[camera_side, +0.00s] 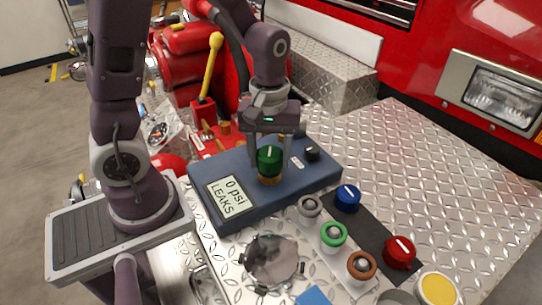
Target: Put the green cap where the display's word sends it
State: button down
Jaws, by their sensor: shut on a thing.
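The green cap (269,159) is between the fingers of my gripper (270,150), which is shut on it. The cap is upright over a brass-coloured fitting (269,180) on top of the blue-grey box (317,181). I cannot tell whether the cap touches the fitting or is just above it. The display (230,197) on the box's left part reads "0 psi LEAKS". A green ring (334,236) sits on a pale strip, between a grey ring (309,206) and a brown ring (362,266).
A black knob (312,153) stands on the box near my gripper. A blue cap (347,197) and a red cap (400,251) lie on a dark mat (372,224). A round clear dish (272,259) and a yellow-topped round thing (437,289) are in front. The metal plate (450,190) at right is clear.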

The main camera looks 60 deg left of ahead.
aim_at(270, 151)
jog(key=n, duration=0.6)
jog(key=shift+n, duration=0.4)
jog(key=n, duration=0.6)
jog(key=shift+n, duration=0.3)
jog(key=shift+r, duration=3.55)
